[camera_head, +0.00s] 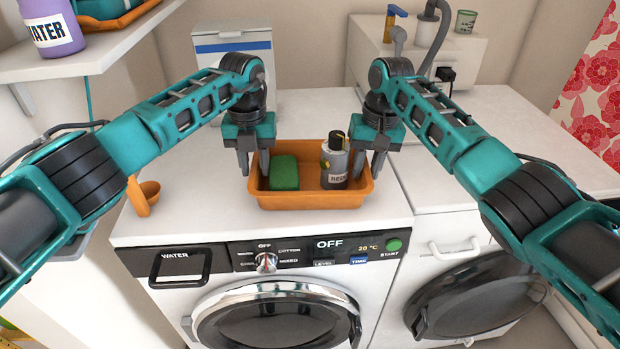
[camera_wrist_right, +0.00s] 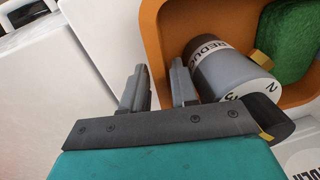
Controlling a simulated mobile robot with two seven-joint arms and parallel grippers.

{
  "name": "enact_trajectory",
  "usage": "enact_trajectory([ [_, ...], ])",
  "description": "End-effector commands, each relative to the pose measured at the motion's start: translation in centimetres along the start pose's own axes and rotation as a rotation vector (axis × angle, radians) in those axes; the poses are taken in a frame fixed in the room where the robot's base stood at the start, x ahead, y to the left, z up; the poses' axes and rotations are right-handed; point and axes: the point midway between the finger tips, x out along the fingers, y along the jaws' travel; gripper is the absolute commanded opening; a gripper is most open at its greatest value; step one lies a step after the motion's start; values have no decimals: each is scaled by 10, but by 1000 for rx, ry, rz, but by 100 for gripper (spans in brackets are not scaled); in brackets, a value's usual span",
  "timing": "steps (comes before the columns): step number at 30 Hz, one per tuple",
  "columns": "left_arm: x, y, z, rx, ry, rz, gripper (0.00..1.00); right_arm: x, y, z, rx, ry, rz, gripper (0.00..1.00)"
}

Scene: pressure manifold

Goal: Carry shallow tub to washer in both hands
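The shallow orange tub (camera_head: 312,201) sits on the white top of the washer (camera_head: 165,215), near its front edge. It holds a green block or sponge (camera_head: 284,173) and a grey bottle with a dark cap (camera_head: 334,168). My left gripper (camera_head: 254,166) points down at the tub's left rim, fingers apart. My right gripper (camera_head: 368,166) points down at the right rim, fingers apart. In the right wrist view, a gap shows between the right fingers (camera_wrist_right: 158,90); one finger is over the tub's edge (camera_wrist_right: 155,38), the other outside it. The exact contact of the left fingers is unclear.
A white box with a blue stripe (camera_head: 235,50) and a white unit with a hose (camera_head: 415,50) stand behind. A second machine with a dark door (camera_head: 478,292) adjoins at right. Its top is mostly clear.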

Motion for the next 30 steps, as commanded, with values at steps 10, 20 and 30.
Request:
enact_trajectory([
  [10,13,0,0,0,0,0,32,12,0,0,-1,1,0,28],
  [20,12,0,0,0,-1,-1,13,12,0,0,-1,1,0,10],
  [30,12,0,0,1,-1,-1,0,12,0,0,-1,1,0,0],
])
